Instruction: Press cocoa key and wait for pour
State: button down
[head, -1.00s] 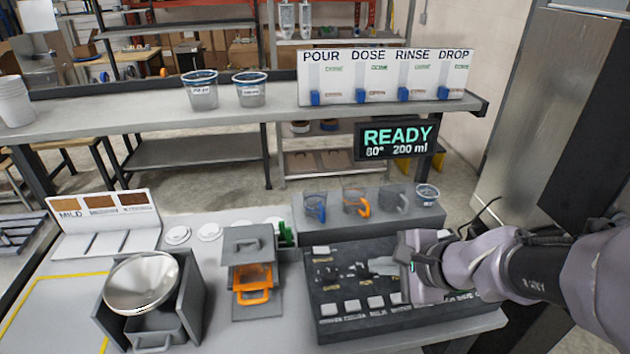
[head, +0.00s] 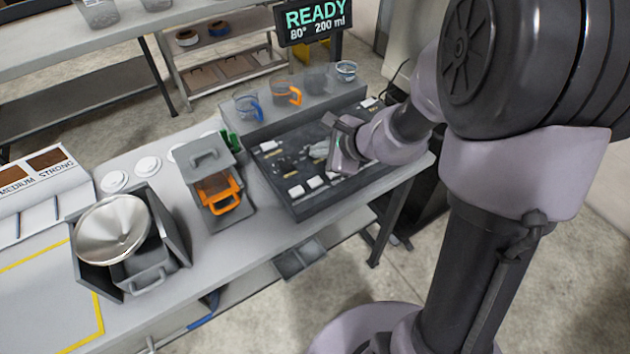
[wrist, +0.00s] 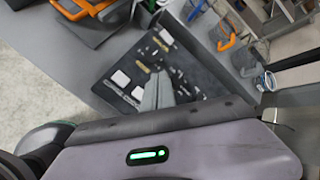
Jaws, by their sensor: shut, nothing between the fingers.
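The dark key panel (head: 305,207) lies on the right part of the table, with white keys (head: 296,191) along its front edge. Key labels are too small to read, so I cannot tell which is the cocoa key. My gripper (head: 318,152) is over the panel, fingers shut and empty; the arm hides the panel's right part. In the wrist view the pale fingers (wrist: 157,92) point at the panel, beside two white keys (wrist: 121,78). I cannot tell whether they touch it. The display (head: 312,22) reads READY, 80°, 200 ml.
Behind the panel, a grey ledge (head: 262,128) holds a blue-handled jug (head: 249,107), an orange-handled jug (head: 286,92), a grey jug and a small cup (head: 346,71).

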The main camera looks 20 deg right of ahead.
aim_at(318, 183)
notch_tip(318, 183, down, 8)
jog(key=b, duration=0.6)
jog(key=shift+r, duration=0.25)
jog(key=shift+f, duration=0.15)
jog(key=shift+f+b, duration=0.1)
jog(key=shift+b, duration=0.25)
dwell(0.9)
jog(key=shift+f+b, duration=0.3)
jog(key=shift+b, duration=0.1)
jog(key=shift+f+b, duration=0.45)
jog(key=shift+b, duration=0.1)
dwell(0.6)
dwell(0.3)
jog(key=shift+r+p, duration=0.6)
jog(key=shift+r, duration=0.3)
